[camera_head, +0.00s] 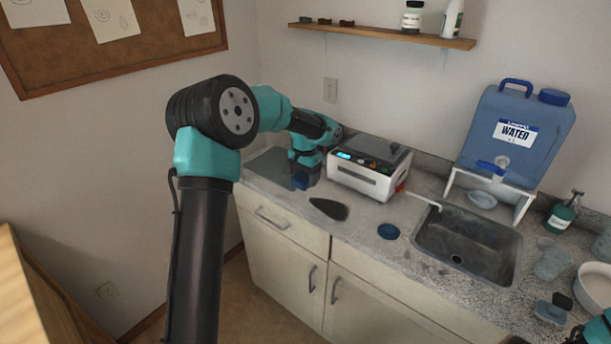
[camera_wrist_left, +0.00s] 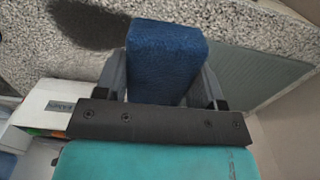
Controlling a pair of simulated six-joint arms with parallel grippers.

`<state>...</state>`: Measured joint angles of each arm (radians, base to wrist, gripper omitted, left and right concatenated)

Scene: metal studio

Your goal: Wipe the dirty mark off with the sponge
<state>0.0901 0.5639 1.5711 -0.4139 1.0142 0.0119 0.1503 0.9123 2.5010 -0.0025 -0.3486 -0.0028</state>
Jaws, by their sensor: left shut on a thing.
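The blue sponge (camera_head: 300,181) is held by my left gripper (camera_head: 303,172) at the left end of the counter. In the left wrist view the sponge (camera_wrist_left: 166,62) sits between the two fingers, which are shut on it. The dirty mark (camera_head: 328,208) is a dark, elongated smear on the speckled counter, just right of and nearer than the sponge. The mark also shows in the left wrist view (camera_wrist_left: 88,22), apart from the sponge. Part of my right arm shows at the lower right corner; its gripper's state is unclear.
A grey flat panel (camera_head: 268,163) lies on the counter's left end. A white machine (camera_head: 365,178) stands behind the mark. A dark blue disc (camera_head: 388,231) and the sink (camera_head: 468,257) lie to the right. A blue water container (camera_head: 515,135) stands on a white stand (camera_head: 523,205).

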